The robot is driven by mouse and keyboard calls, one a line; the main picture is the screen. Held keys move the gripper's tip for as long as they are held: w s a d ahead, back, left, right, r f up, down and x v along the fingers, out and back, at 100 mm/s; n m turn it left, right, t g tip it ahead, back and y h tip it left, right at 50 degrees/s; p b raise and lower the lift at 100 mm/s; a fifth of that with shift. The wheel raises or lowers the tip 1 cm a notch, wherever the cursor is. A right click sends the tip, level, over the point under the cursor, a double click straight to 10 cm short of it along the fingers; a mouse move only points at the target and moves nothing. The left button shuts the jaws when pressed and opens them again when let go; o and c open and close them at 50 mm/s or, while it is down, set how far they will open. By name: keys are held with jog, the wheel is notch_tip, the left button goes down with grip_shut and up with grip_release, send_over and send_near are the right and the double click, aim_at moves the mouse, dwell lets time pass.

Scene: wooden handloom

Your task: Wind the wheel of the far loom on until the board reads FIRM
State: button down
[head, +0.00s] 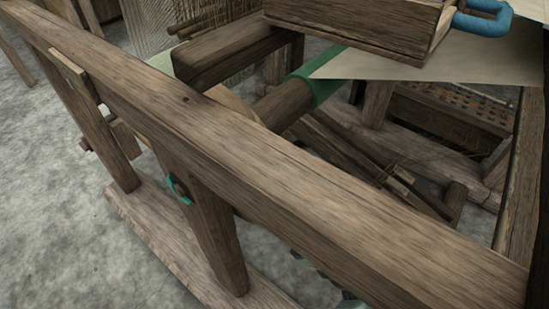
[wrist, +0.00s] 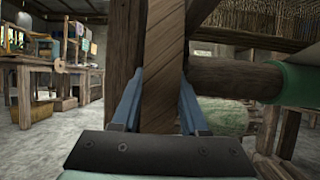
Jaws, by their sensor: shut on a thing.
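In the wrist view my gripper (wrist: 160,90) has its two blue fingers on either side of an upright wooden bar (wrist: 165,45) with slanting grain, shut on it. I cannot tell whether this bar is part of the wheel. In the head view the loom's long side beam (head: 230,135) crosses the picture. No board with a reading shows.
A round roller (wrist: 230,80) with green cloth (wrist: 300,82) runs right from beside the bar. A workbench (wrist: 70,75) stands back left. Bare floor (head: 50,200) lies left of the loom.

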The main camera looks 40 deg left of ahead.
jog(key=shift+c, duration=2.1)
grip_release()
jog(key=shift+d, duration=0.1)
jog(key=v, duration=1.2)
jog(key=shift+d+f, duration=0.2)
jog(key=shift+d, duration=0.15)
jog(key=shift+s, duration=0.1)
